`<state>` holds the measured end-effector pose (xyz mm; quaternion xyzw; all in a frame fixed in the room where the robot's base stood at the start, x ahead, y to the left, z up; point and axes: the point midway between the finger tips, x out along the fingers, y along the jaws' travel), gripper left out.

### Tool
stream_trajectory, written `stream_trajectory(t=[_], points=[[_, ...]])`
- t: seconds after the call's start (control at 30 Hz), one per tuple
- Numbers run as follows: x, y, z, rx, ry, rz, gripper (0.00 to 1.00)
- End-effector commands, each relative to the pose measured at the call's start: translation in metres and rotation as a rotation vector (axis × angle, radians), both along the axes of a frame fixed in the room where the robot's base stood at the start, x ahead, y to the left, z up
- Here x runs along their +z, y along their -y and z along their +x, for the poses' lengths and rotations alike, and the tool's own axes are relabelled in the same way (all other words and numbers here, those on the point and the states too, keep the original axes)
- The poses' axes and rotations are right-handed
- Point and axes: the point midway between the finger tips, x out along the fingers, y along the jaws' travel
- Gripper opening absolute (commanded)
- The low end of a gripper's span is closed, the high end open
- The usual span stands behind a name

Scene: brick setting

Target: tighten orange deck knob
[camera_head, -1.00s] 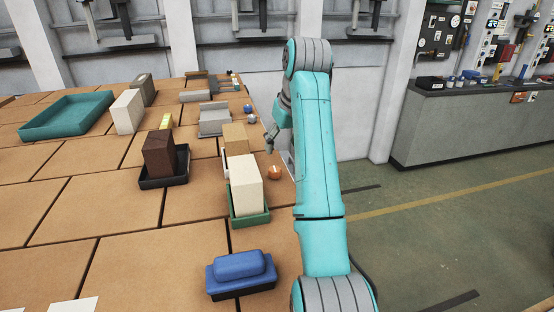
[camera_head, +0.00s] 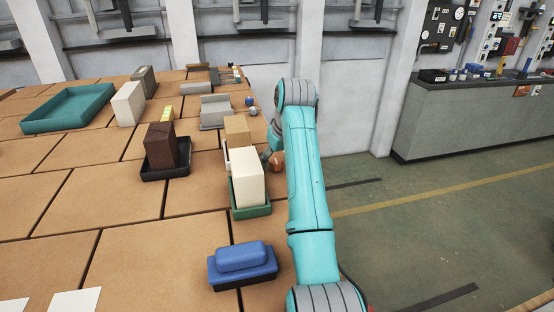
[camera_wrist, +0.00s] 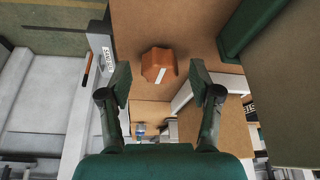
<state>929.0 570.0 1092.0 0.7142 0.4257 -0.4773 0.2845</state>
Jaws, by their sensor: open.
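The orange deck knob (camera_head: 277,162) sits near the right edge of the brown tiled deck, beside the green tray. In the wrist view the knob (camera_wrist: 154,62) is faceted, with a white stripe on its face. My gripper (camera_wrist: 158,80) is open, its two dark fingers spread on either side of the knob's line. The knob shows just past the fingertips, with a gap on each side, and no contact is visible. In the head view my gripper (camera_head: 268,156) is low beside the knob and partly hidden by my arm and the blocks.
A cream block (camera_head: 247,178) stands in a green tray (camera_head: 252,212) close to the knob, with a tan block (camera_head: 237,130) behind. A dark brown block (camera_head: 160,146) stands in a black tray to the left. A blue object (camera_head: 241,257) lies in front.

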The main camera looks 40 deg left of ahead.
Motion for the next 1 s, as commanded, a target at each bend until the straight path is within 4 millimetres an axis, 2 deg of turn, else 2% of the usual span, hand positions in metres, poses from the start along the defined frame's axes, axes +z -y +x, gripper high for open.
stream_trajectory(t=[0.13,0.37,0.57,0.8,1.0], points=[[0.0001,0.0002,0.0000,0.000,0.000,0.000,0.61],[0.0001,0.0002,0.0000,0.000,0.000,0.000,0.03],[-0.0001,-0.0003,-0.0005,-0.026,0.000,-0.001,0.03],[-0.0004,-0.0006,-0.0012,-0.206,0.000,-0.002,0.03],[-0.0005,-0.0007,-0.0013,-0.278,-0.001,-0.001,0.03]])
